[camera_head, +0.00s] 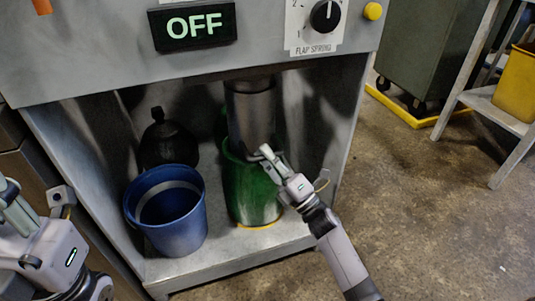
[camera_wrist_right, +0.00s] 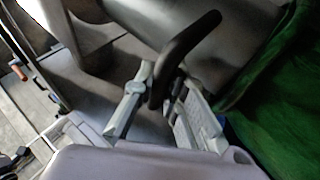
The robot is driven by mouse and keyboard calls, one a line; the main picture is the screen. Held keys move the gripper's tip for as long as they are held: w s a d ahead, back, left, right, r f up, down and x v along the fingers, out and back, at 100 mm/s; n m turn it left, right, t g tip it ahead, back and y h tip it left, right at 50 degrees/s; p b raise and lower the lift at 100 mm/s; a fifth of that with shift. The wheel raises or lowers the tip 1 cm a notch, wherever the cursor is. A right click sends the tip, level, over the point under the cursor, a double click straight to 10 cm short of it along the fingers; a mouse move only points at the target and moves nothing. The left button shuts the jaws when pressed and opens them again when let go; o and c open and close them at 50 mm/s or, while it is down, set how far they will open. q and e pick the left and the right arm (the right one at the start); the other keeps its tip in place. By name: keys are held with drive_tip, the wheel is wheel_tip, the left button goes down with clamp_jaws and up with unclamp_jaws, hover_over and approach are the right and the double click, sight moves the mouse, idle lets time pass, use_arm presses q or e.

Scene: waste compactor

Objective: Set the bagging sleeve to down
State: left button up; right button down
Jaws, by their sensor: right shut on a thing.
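The bagging sleeve (camera_head: 252,112) is a grey metal cylinder hanging inside the open bay of the machine. Its lower end reaches the mouth of the green bin (camera_head: 252,190). My right gripper (camera_head: 268,158) is at the sleeve's lower front. In the right wrist view, its fingers (camera_wrist_right: 155,95) are shut on a dark curved handle (camera_wrist_right: 190,50) that stands out by the grey cylinder. My left gripper (camera_head: 20,215) shows only in part at the left edge, away from the sleeve; its fingertips are unclear.
A blue bucket (camera_head: 165,238) stands left of the green bin, with a black bag (camera_head: 167,140) behind it. Above are a lit OFF display (camera_head: 194,25) and a black knob (camera_head: 325,16). The floor (camera_head: 430,220) on the right is clear.

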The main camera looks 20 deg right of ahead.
drive_tip(key=c, duration=1.6)
unclamp_jaws()
drive_tip(key=v, duration=1.2)
